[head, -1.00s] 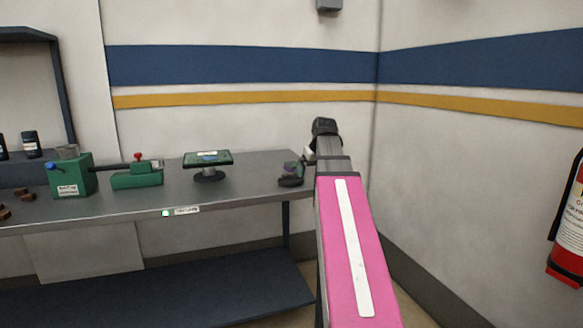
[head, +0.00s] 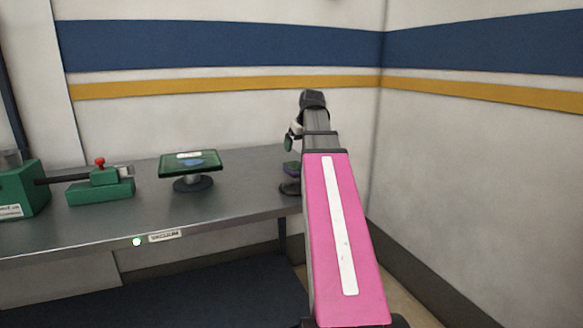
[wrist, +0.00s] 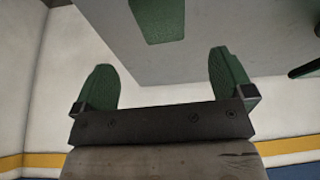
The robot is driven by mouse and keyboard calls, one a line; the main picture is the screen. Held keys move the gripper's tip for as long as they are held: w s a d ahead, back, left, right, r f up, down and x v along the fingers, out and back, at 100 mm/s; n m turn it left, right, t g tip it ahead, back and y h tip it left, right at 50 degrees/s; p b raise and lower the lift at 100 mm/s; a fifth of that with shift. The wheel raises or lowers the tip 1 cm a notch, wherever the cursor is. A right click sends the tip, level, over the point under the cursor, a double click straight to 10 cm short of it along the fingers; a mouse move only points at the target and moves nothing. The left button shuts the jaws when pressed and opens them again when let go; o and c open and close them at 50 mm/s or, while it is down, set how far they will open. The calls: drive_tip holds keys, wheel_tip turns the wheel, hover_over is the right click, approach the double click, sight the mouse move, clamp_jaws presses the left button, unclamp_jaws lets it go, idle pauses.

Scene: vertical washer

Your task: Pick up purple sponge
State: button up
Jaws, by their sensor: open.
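Green clamp-like fixtures (head: 100,187) are farther left. The wall (head: 450,160) and corner lie close on the right. Bare bench top surrounds the stands.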

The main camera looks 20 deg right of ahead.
sight(294, 164)
drive_tip(key=shift+x, duration=2.8)
drive_tip(key=shift+w+x, duration=0.15)
drive_tip(key=shift+x, duration=1.15)
drive_tip(key=shift+w+x, duration=0.15)
drive_tip(key=shift+x, duration=1.1)
drive_tip(key=shift+a+r, duration=0.15)
drive_tip(key=c, duration=1)
